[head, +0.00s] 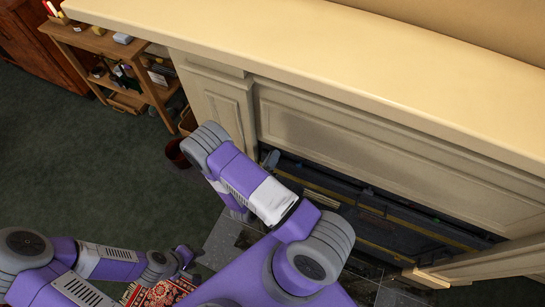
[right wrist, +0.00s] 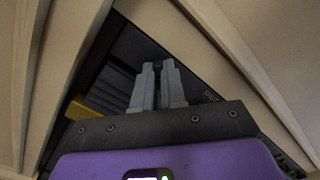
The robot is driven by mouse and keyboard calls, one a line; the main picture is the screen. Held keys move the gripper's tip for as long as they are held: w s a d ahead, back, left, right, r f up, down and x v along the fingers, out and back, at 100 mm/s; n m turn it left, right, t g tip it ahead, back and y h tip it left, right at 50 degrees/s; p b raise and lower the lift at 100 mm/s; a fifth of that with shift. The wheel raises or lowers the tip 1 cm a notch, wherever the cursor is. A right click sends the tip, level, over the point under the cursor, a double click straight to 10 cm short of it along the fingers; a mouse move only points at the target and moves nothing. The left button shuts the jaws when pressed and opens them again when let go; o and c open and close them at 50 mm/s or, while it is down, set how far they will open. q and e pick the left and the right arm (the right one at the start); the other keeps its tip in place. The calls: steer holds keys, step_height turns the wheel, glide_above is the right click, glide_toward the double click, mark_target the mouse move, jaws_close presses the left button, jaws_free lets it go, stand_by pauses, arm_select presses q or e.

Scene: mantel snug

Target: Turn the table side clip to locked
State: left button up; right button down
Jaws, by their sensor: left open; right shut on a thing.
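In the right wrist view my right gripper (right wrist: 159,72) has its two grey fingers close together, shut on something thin. The fingers hide most of it, so I cannot make out the clip's shape or its position. Behind the fingers is a dark panel (right wrist: 124,55), with small pale lettering that seems to read "SHUT" (right wrist: 211,96) to the right. My left gripper (head: 188,262) is low at the left, open and empty, away from the dark unit.
A cream mantel (head: 350,60) overhangs a recess holding a dark unit with yellow trim (head: 370,215). In the right wrist view a yellow piece (right wrist: 88,108) lies left of the fingers.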

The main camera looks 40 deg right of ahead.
steer(key=shift+f+n+p, duration=0.15)
steer(key=shift+n+p, duration=0.8)
steer(key=shift+n, duration=2.95)
steer(key=c, duration=1.5)
jaws_free()
steer(key=v, duration=0.7)
steer(key=shift+s+a+p, duration=0.1)
steer(key=shift+a+p, duration=0.2)
steer(key=shift+p, duration=0.05)
